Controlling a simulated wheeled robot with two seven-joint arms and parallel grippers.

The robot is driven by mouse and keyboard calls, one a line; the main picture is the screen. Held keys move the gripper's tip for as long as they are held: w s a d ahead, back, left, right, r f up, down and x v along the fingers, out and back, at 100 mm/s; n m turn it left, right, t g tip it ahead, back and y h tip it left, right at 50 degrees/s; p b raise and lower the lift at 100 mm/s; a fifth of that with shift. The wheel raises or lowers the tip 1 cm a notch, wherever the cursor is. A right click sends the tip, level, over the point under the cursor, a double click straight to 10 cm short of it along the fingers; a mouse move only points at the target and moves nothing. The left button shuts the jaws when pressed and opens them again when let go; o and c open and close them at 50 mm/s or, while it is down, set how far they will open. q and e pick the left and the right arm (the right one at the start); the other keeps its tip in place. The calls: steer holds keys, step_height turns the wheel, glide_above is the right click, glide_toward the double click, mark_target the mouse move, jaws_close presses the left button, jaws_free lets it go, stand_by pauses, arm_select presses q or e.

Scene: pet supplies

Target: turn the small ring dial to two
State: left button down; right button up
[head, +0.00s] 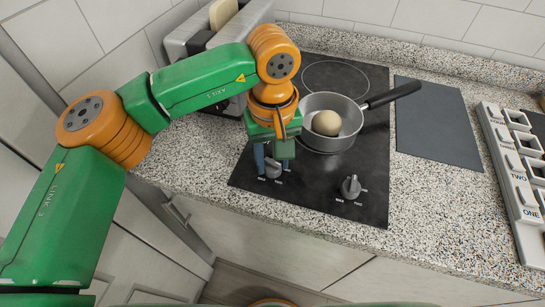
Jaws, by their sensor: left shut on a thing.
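A black cooktop (320,195) lies in the counter with two grey dials near its front edge. My left gripper (271,160) points down at the left dial (273,170) and is shut on it; the fingers partly hide the dial. The right dial (351,187) stands free, with small marks around it that are too small to read. A thin ring (335,63) is drawn at the back of the cooktop. A pan covers another part, so I cannot tell which dial belongs to the small ring. My right gripper is not in view.
The grey pan (316,140) holds a round pale ball (326,123), close beside my gripper; its black handle (393,95) points right. A dark mat (435,125) and a white rack (515,185) labelled ONE and TWO lie right. A toaster (185,40) stands back left.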

mark_target(273, 161)
arm_select(q)
steer(key=m, duration=0.3)
steer(key=shift+m, duration=2)
steer(key=shift+c, duration=2.2)
jaws_free()
step_height(273, 161, up, 7)
steer(key=shift+r, duration=0.1)
